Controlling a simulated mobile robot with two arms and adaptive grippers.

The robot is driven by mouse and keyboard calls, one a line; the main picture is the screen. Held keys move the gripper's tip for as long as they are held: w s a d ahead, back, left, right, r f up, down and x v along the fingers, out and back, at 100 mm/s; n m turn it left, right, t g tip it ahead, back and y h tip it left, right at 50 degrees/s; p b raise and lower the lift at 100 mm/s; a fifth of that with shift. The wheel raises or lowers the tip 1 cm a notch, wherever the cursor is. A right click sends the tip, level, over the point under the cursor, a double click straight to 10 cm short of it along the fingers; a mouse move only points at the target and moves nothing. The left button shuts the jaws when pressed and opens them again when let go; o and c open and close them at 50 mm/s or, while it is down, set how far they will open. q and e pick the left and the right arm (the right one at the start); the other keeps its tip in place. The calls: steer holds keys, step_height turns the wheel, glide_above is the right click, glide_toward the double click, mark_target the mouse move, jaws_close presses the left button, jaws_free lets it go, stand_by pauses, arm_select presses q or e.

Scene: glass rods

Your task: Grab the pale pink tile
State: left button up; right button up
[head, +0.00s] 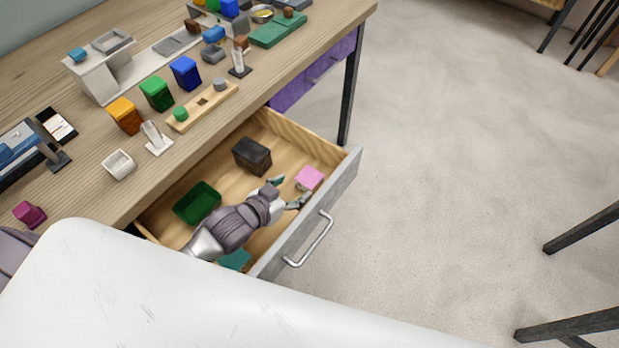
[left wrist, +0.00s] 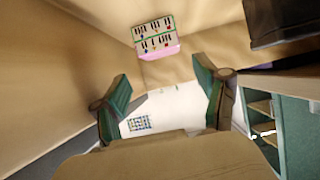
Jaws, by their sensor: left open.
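The pale pink tile (head: 309,178) lies in the open drawer, near its front wall and far right corner. My left gripper (head: 287,190) is inside the drawer, open and empty, with its fingers pointing at the tile and just short of it. In the left wrist view the tile (left wrist: 158,52) is ahead of the two spread green fingers (left wrist: 162,75), about midway between them, and its upper face carries a printed pattern. No finger is seen touching it. My right gripper is not in view.
The drawer (head: 345,182) also holds a dark box (head: 252,155) behind the gripper, a green tray (head: 197,203) and a teal piece (head: 235,260). The drawer walls bound the room around the gripper. The desktop (head: 60,190) above carries several coloured blocks and stands.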

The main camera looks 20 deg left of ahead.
mark_target(309, 178)
arm_select(q)
steer(key=x, duration=0.7)
steer(key=shift+w, duration=0.3)
steer(key=shift+c, duration=0.3)
steer(key=c, duration=1)
